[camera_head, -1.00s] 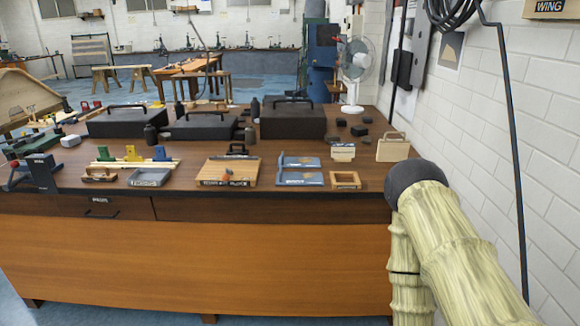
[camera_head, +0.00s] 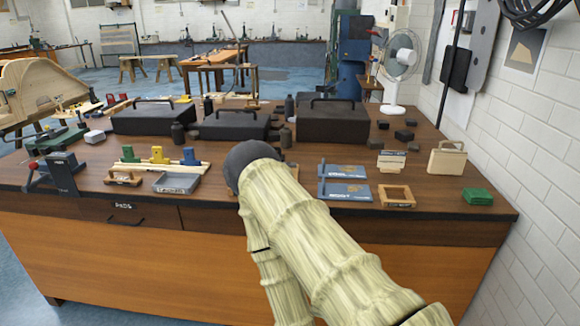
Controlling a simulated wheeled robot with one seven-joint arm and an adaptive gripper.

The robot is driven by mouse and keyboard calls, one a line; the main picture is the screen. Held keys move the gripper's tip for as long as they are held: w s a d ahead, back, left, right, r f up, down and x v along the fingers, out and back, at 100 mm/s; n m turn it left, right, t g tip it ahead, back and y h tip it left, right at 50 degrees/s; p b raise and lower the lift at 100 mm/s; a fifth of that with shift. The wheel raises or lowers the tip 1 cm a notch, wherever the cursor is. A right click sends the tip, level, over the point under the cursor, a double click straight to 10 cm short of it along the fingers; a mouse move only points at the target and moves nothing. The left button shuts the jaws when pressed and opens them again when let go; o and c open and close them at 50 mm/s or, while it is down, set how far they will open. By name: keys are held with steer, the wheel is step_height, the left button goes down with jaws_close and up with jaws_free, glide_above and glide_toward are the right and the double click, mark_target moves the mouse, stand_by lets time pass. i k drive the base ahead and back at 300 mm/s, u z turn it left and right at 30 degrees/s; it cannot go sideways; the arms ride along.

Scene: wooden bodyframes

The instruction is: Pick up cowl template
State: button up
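A flat cream wooden piece with a handle (camera_head: 447,160) stands upright near the right end of the workbench (camera_head: 480,226). A smaller cream labelled piece (camera_head: 391,161) stands left of it. A square wooden frame (camera_head: 396,196) and two blue flat pieces (camera_head: 345,191) lie near the front edge. My arm, with a dark rounded joint, crosses in front of the bench's middle and hides part of the top. My gripper is not in view.
Black cases (camera_head: 333,124) with handles stand along the back of the bench. A green stack (camera_head: 478,197) lies at the right front corner. A grey tray (camera_head: 177,183) lies left of my arm.

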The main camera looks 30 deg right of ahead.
mark_target(329, 172)
steer(key=u, duration=0.25)
steer(key=i, duration=0.7)
steer(key=z, duration=0.75)
steer(key=i, duration=0.7)
steer(key=z, duration=0.8)
